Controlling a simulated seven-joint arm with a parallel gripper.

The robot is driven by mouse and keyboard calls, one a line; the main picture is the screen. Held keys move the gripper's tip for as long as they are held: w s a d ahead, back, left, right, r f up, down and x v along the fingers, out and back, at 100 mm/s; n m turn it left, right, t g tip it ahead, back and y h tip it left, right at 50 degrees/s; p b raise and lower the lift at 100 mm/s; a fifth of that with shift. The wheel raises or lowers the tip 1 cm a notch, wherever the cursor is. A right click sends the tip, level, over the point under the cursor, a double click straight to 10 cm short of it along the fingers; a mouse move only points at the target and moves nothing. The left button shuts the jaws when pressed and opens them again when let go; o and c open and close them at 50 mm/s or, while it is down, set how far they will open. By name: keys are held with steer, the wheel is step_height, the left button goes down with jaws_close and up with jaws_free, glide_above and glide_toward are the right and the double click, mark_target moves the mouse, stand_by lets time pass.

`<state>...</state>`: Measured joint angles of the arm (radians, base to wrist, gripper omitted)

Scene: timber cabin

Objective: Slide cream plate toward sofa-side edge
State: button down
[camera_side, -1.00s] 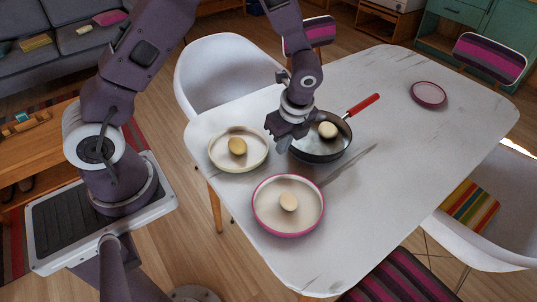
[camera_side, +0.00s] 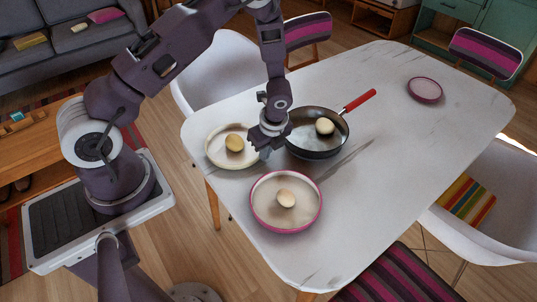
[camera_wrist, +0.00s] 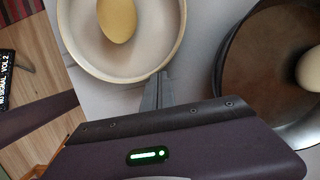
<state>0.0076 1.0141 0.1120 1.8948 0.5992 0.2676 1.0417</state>
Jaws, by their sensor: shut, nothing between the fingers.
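The cream plate (camera_side: 216,156) lies on the white table near its left edge, with a yellowish oval item (camera_side: 234,143) on it. The plate also shows at the top of the wrist view (camera_wrist: 84,36), with the oval item on it. My gripper (camera_side: 264,153) is low beside the plate's right rim, between it and the pan. In the wrist view, its closed fingers (camera_wrist: 157,90) reach the near rim of the plate. They hold nothing. I cannot tell whether they press on the rim. The grey sofa (camera_side: 60,52) stands at the upper left, beyond the table.
A dark frying pan (camera_side: 310,154) with a pale oval item stands close right of my gripper. A pink-rimmed plate (camera_side: 262,214) with another oval lies in front. A small pink plate (camera_side: 425,90) sits far right. A white chair (camera_side: 222,75) stands at the table's far left side.

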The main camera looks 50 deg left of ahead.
mark_target(238, 134)
steer(key=a, duration=1.4)
